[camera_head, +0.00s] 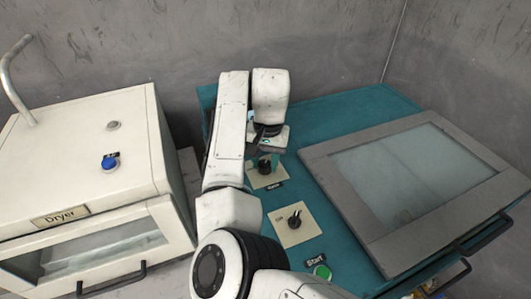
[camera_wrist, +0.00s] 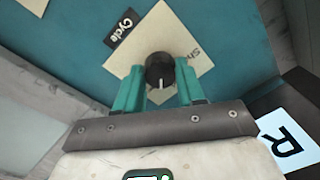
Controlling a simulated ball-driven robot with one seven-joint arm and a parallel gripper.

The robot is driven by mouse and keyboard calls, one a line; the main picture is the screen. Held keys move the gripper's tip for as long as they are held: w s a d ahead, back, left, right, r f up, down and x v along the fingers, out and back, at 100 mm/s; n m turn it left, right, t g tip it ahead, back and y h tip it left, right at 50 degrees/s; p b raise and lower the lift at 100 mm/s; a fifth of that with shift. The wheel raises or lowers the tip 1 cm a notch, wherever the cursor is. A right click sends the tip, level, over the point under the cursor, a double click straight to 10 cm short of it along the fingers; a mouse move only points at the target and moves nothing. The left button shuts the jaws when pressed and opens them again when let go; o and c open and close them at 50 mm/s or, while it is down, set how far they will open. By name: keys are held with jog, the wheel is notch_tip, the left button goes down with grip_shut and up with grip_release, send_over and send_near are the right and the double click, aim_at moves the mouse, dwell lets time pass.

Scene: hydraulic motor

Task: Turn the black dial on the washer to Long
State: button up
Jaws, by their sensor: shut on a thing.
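The black dial (camera_wrist: 160,70) sits on a cream plate (camera_wrist: 165,35) on the washer's teal top (camera_head: 340,120). A white line shows on the dial's near side in the wrist view, and letters beginning "Sh" are on the plate to its right. A dark label (camera_wrist: 122,27) reads "Cycle". My gripper (camera_wrist: 160,82) has its teal fingers on either side of the dial and is shut on it. In the head view my gripper (camera_head: 266,160) is over the farther plate (camera_head: 258,180), and my arm hides much of the dial.
A second black dial (camera_head: 294,219) on its own plate and a green Start button (camera_head: 322,271) lie nearer. The washer's grey-framed lid (camera_head: 335,180) is at right. A white dryer (camera_head: 80,150) with a blue knob (camera_head: 109,162) stands at left. A grey wall rises behind.

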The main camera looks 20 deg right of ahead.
aim_at(267, 165)
jog(key=shift+m+p, duration=0.65)
jog(key=shift+m, duration=0.85)
jog(key=o, duration=1)
jog(key=shift+o, duration=0.2)
notch_tip(267, 165, up, 11)
jog(key=shift+s+d, duration=0.15)
jog(key=shift+s, duration=0.05)
jog(key=shift+f, duration=0.1)
